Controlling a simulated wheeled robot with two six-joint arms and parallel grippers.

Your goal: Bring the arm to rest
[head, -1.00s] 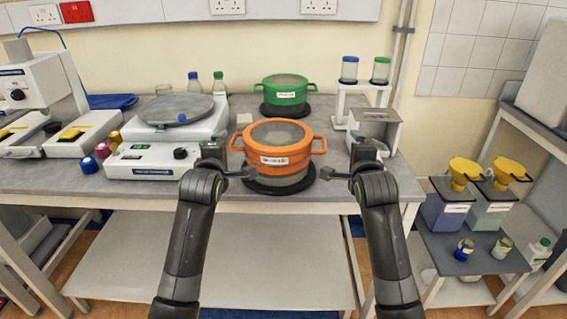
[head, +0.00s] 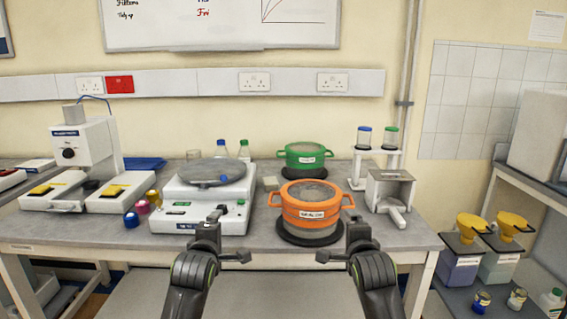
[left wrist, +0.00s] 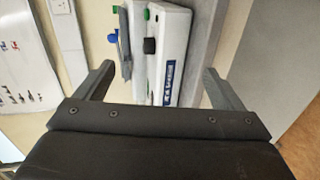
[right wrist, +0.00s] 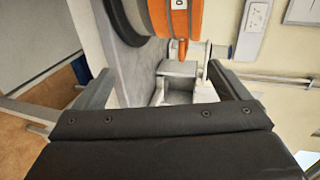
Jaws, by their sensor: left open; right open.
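My left gripper (head: 226,236) is in front of the bench, below and right of the white balance-like device. It is open and empty; its two spread fingers show in the left wrist view (left wrist: 158,88). My right gripper (head: 342,240) is in front of the bench, just right of the orange pot. It is open and empty, with its fingers apart in the right wrist view (right wrist: 165,90). Both arms reach forward from the bottom of the head view. Neither gripper visibly touches anything.
The orange pot (head: 311,208) stands on a dark round base near the front edge, with a green pot (head: 304,154) behind it. The white device (head: 180,217) stands left, a grey metal box (head: 389,190) right.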

